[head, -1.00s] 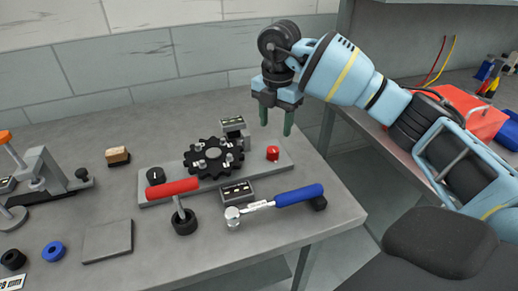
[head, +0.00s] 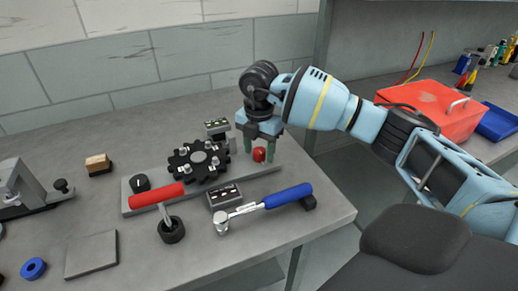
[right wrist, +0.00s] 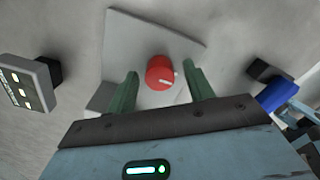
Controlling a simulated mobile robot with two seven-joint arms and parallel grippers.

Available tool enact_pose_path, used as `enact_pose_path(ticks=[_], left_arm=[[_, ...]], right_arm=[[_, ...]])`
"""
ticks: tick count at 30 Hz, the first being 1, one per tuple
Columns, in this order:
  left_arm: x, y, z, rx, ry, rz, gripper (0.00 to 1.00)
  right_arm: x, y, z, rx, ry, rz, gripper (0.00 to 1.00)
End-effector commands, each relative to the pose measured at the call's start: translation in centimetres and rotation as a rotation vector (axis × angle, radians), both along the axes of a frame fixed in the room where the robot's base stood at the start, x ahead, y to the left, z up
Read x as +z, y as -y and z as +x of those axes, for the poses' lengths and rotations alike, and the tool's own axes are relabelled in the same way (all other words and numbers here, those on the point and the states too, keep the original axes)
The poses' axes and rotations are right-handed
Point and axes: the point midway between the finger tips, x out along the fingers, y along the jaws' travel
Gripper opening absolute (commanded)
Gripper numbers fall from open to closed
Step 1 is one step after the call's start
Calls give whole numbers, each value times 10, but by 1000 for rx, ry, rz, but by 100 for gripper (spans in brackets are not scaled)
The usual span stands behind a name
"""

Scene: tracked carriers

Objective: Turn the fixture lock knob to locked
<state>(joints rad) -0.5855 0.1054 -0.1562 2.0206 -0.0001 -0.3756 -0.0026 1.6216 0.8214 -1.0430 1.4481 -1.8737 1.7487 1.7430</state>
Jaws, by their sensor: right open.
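The red fixture lock knob (head: 259,154) sits at the right end of the grey fixture plate (head: 133,204). In the right wrist view the knob (right wrist: 160,72) has a white mark on its face, pointing toward the lower right. My right gripper (head: 258,150) points down over the knob, with green fingers. In the right wrist view my right gripper (right wrist: 158,88) is open, one finger on each side of the knob with gaps between. A black gear-shaped part (head: 199,163) is on the plate, left of the knob. My left gripper is not in view.
A blue-handled ratchet (head: 286,196) and a small dark box (head: 225,196) lie in front of the plate. A black knob (head: 140,183) is at the plate's left end. A red toolbox (head: 428,112) stands far right.

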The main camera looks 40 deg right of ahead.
Motion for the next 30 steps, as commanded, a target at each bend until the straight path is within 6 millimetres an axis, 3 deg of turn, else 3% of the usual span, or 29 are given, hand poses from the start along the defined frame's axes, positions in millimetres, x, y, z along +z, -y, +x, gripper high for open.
enact_pose_path(ticks=[8, 19, 30], left_arm=[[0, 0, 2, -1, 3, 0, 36], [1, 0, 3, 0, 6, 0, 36], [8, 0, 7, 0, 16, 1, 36]], right_arm=[[-2, 0, 0, 0, 0, -1, 52], [-2, 0, 0, 0, 0, -1, 8], [0, 0, 0, 68, 1, -1, 8]])
